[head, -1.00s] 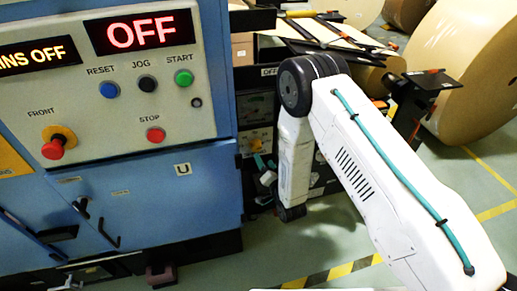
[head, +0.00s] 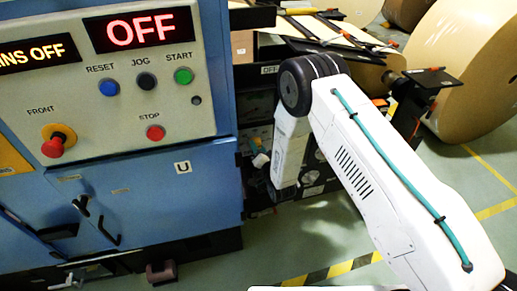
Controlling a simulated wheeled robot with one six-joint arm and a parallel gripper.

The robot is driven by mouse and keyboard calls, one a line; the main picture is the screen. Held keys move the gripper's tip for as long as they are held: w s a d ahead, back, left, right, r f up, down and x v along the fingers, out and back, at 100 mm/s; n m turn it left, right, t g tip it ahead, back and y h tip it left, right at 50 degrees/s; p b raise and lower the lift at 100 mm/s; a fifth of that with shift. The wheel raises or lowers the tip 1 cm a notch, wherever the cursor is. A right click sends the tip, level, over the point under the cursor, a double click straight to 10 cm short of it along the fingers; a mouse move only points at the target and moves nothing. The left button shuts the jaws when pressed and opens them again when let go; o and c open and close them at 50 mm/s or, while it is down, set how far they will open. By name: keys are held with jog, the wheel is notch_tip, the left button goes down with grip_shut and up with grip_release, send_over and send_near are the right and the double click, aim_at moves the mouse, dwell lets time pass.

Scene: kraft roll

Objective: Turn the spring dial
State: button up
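In the head view, my white arm reaches from the lower right to a low unit beside the blue machine, and its forearm hangs down in front of that unit. A small pale and teal end piece, apparently my gripper (head: 260,159), shows left of the wrist, close to the unit's face. It is too small and partly hidden to tell whether its fingers are open or shut. A low panel with small round fittings (head: 253,140) shows behind it. I cannot single out the spring dial; the arm covers part of this face.
The blue machine (head: 150,205) stands at left, with a button panel (head: 120,105) and a red display (head: 145,31) reading OFF. A shelf with long tools and sheets (head: 330,32) is above the unit. Large kraft rolls (head: 480,70) stand at right. Striped floor tape (head: 330,272) crosses open floor.

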jog(key=shift+n, duration=0.3)
jog(key=n+h, duration=0.1)
jog(key=n, duration=1.1)
jog(key=n+h, duration=0.1)
jog(key=n, duration=0.5)
jog(key=shift+s+a+r+h, duration=0.1)
jog(key=shift+a+r+h, duration=0.05)
jog(key=shift+a+h, duration=0.15)
dwell(0.5)
jog(key=o, duration=1)
jog(key=v, duration=0.7)
jog(key=shift+s+d+r, duration=0.1)
jog(key=shift+s+r, duration=0.05)
jog(key=shift+s, duration=0.25)
